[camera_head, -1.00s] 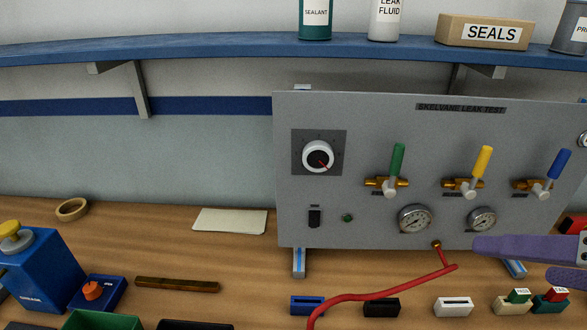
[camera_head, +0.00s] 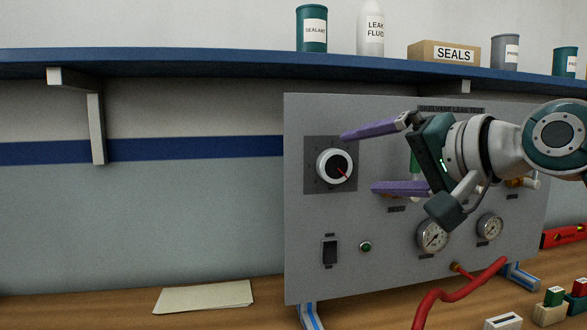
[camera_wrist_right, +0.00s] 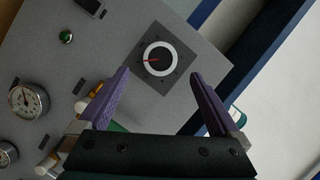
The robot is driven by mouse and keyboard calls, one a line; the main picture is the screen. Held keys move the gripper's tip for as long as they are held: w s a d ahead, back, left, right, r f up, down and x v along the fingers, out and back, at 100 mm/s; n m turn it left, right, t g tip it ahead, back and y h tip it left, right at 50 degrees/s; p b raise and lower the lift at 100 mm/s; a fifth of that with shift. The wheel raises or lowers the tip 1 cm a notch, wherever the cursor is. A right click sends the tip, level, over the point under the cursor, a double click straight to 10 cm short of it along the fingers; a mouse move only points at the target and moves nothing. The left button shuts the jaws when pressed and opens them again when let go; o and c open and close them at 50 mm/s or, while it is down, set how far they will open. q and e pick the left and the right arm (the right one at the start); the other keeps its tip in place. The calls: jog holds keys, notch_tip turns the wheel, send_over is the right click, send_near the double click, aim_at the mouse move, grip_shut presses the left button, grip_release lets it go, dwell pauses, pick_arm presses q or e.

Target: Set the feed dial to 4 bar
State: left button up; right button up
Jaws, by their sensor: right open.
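The feed dial (camera_head: 335,167) is a white-ringed knob with a black centre and a red pointer, on a dark square plate at the upper left of the grey panel (camera_head: 300,230). In the head view its pointer aims to the lower right. My right gripper (camera_head: 357,161) is open and empty, its purple fingers pointing left toward the dial from the right. In the right wrist view the dial (camera_wrist_right: 159,59) lies ahead, beyond and between the fingertips (camera_wrist_right: 160,72); the fingers do not appear to touch it. The scale marks are too small to read. My left gripper is not in view.
Two gauges (camera_head: 432,235) and a red hose (camera_head: 460,285) are on the panel's lower right. My right arm partly hides the valves, including the green handle (camera_head: 414,163). A blue shelf (camera_head: 200,68) with cans and a SEALS box (camera_head: 443,52) runs above.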

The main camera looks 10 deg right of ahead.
aim_at(338, 166)
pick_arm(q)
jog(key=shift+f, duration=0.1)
pick_arm(e)
jog(key=shift+x, duration=2.85)
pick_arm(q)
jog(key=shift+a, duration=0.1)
